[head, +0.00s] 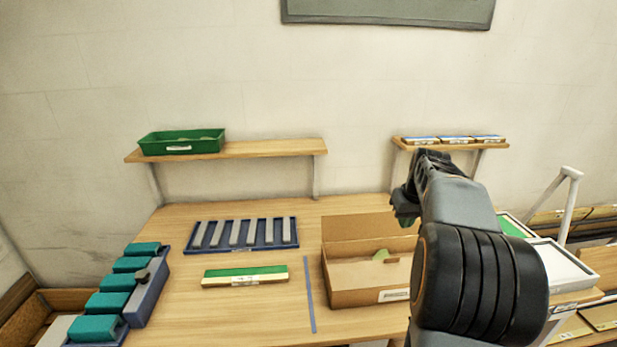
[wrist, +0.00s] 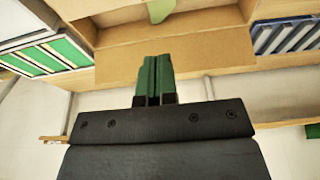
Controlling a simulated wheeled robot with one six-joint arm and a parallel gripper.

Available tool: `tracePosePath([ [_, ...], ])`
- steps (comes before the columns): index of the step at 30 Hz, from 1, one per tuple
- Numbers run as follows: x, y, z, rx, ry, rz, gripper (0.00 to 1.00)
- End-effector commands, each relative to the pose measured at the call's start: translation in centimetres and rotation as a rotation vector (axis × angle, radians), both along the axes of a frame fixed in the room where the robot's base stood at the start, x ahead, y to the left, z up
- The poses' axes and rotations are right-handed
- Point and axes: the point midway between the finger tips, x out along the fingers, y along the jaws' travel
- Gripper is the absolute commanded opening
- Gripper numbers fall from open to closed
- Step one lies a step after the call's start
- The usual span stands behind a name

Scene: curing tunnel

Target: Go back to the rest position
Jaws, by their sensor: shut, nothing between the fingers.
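My gripper (head: 404,207) is raised at the right of the head view, in front of the wall and above the right part of the table (head: 180,310). In the wrist view my gripper (wrist: 154,62) shows its two green fingers pressed together with nothing between them. It is apart from the open cardboard box (head: 354,297) below it. The box also shows in the wrist view (wrist: 215,52). My arm hides part of the table's right side.
A blue slotted tray (head: 193,248), a green-and-cream block (head: 245,276) and a blue strip (head: 309,290) lie on the table. Teal blocks (head: 110,304) line its left side. A wall shelf holds a green bin (head: 181,142). Another shelf (head: 450,145) stands behind my gripper.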

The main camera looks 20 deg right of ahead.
Motion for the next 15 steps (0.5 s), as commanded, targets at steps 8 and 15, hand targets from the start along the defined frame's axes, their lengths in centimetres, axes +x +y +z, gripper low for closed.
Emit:
tracePosePath([
  [8,-2.0,1.5,-3.4,0.037,0.035,-0.161,0.0],
  [15,-7.6,14.1,-5.9,0.023,0.033,-0.118,0.0],
])
